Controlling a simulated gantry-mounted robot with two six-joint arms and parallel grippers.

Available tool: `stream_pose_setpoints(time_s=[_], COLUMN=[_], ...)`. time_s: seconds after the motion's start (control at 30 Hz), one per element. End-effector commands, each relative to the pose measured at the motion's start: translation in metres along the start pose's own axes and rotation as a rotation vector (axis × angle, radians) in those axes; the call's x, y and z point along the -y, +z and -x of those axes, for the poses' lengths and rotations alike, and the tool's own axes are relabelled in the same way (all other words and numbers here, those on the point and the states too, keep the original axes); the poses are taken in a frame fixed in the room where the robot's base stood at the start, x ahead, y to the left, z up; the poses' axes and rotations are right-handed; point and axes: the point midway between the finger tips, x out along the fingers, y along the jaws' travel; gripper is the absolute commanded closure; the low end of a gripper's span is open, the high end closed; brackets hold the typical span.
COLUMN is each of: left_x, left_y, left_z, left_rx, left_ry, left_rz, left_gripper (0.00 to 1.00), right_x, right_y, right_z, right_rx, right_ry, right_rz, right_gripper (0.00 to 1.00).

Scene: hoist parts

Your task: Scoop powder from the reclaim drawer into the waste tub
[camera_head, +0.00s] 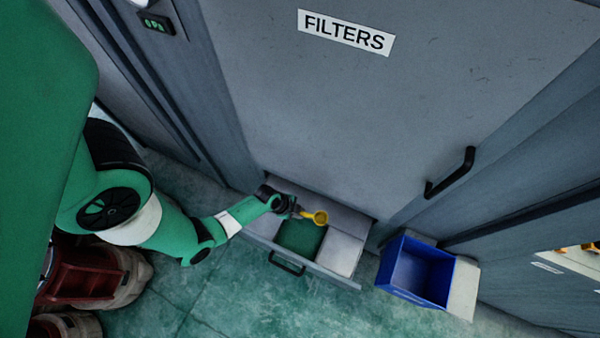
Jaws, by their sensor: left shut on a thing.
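The reclaim drawer (345,252) is pulled out at the foot of the grey cabinet, with green powder (300,238) in its middle section. A yellow scoop (320,217) is over the drawer, near its back. My left gripper (298,210) reaches in from the left and is shut on the scoop's handle. I cannot tell whether the scoop holds powder. The blue waste tub (420,272) stands to the right of the drawer and looks empty. My right gripper is out of view.
The cabinet door (400,90), labelled FILTERS, rises behind the drawer; its black handle (450,172) sticks out above the tub. The drawer's handle (287,263) faces the open green floor (240,300). Red and beige containers (95,275) stand at the lower left.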

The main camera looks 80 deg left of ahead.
Motion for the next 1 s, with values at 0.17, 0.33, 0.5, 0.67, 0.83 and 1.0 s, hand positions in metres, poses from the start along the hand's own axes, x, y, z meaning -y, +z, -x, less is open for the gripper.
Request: stream_pose_setpoints(time_s=[0.17,0.33,0.5,0.67,0.83,1.0], left_x=[-0.005,-0.008,-0.012,-0.016,-0.019,-0.023], left_y=[0.009,0.015,0.022,0.029,0.036,0.043], left_z=[-0.023,-0.042,-0.060,-0.077,-0.096,-0.113], left_rx=[0.019,0.038,0.058,0.077,0.096,0.113], left_ry=[0.001,0.001,0.002,0.004,0.005,0.005], left_rz=[-0.005,-0.009,-0.012,-0.016,-0.020,-0.022], left_gripper=[1.00,1.00,1.00,1.00,1.00,1.00], right_x=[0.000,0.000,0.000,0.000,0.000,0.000], right_y=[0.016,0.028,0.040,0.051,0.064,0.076], right_z=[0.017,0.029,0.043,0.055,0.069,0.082], right_rx=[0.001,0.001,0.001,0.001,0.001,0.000], right_ry=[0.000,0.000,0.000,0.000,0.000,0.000], right_rz=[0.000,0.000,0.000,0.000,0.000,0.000], right_gripper=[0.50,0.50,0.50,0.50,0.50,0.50])
